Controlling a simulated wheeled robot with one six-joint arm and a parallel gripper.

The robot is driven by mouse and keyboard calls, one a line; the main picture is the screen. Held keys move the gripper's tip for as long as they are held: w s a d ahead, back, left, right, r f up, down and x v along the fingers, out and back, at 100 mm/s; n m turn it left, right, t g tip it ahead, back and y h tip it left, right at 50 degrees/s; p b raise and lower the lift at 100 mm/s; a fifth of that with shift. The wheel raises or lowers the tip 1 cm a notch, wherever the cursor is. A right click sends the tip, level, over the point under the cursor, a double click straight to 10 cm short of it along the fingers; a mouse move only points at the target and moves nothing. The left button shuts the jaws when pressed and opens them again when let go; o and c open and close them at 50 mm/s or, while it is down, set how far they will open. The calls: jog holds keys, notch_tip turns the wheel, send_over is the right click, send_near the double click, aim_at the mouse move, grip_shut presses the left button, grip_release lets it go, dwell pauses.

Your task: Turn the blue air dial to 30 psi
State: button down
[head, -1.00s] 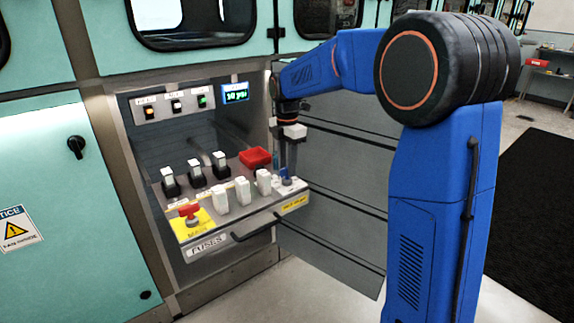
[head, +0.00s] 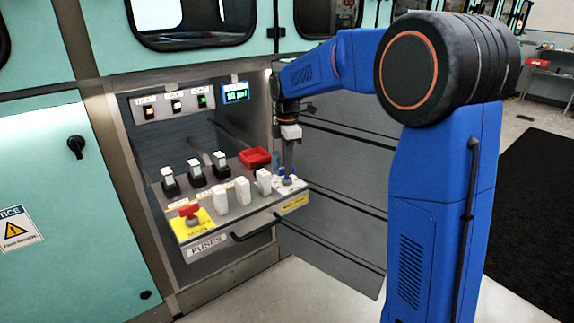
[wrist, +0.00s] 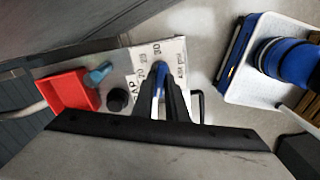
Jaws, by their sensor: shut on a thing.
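The blue air dial (wrist: 159,70) sits on a white label (wrist: 144,62) with printed numbers, 20 and 30 among them, on the drawer panel. My gripper (wrist: 160,84) points down at it, with its two fingers closed on the dial's sides. In the head view my gripper (head: 288,179) stands at the drawer's right front corner and mostly hides the dial. The dial's pointer is hidden, so its exact setting cannot be told. A small display (head: 235,92) shows a psi reading whose digits are too blurred to read surely.
A red tray (head: 255,157) and a light blue part (wrist: 98,75) lie close by. White fuses (head: 242,190), black-based switches (head: 195,173) and a red knob on yellow (head: 190,211) share the drawer. An open cabinet door (head: 335,200) stands at right.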

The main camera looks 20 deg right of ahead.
jog(key=m, duration=0.4)
jog(key=shift+m, duration=0.4)
jog(key=m, duration=0.3)
jog(key=shift+m, duration=0.3)
jog(key=m, duration=1.2)
jog(key=shift+m, duration=0.3)
jog(key=m, duration=0.3)
jog(key=shift+m, duration=0.4)
jog(key=m, duration=0.3)
jog(key=shift+m, duration=2.2)
